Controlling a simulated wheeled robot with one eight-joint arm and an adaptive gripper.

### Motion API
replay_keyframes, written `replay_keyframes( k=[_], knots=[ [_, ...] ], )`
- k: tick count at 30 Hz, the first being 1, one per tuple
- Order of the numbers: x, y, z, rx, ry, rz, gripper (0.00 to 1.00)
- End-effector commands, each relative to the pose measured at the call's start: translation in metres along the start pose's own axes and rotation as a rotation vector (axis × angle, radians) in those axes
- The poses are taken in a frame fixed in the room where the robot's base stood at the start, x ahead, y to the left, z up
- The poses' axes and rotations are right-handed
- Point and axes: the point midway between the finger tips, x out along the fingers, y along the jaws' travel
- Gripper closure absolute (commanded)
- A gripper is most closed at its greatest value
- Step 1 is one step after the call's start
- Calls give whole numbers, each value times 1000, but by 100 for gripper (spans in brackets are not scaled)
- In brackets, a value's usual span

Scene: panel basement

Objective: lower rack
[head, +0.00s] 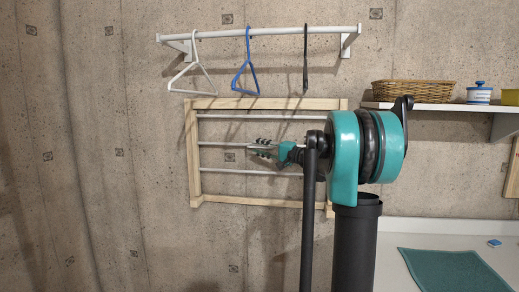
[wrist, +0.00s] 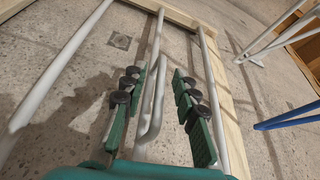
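The rack is a pale wooden frame (head: 193,165) with several grey rods across it. It stands upright, close to the concrete wall, below a hanger rail. My gripper (head: 258,147) is in front of the rack's middle, at about the height of its middle rod. In the wrist view my gripper (wrist: 158,75) has its green fingers apart. A grey bent bar like a pull handle (wrist: 157,110) shows between them, beside a rack rod (wrist: 152,50). I cannot tell whether the fingers touch it. My arm hides the rack's right part in the head view.
A wall rail (head: 275,31) above holds a white hanger (head: 193,70), a blue hanger (head: 247,75) and a black hanger (head: 305,60). At right, a shelf (head: 440,107) bears a basket (head: 412,93) and a blue-lidded jar (head: 479,93). A teal mat (head: 455,272) lies below.

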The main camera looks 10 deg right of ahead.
Motion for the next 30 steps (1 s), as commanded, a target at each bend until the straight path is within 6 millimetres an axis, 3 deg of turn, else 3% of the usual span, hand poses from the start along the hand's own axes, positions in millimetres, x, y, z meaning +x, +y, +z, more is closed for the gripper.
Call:
replay_keyframes(
  k=[4,12,30],
  knots=[
    [0,0,0,0,0,0,71],
    [0,0,0,0,0,0,100],
    [-4,1,7,-28,0,-10,100]
  ],
)
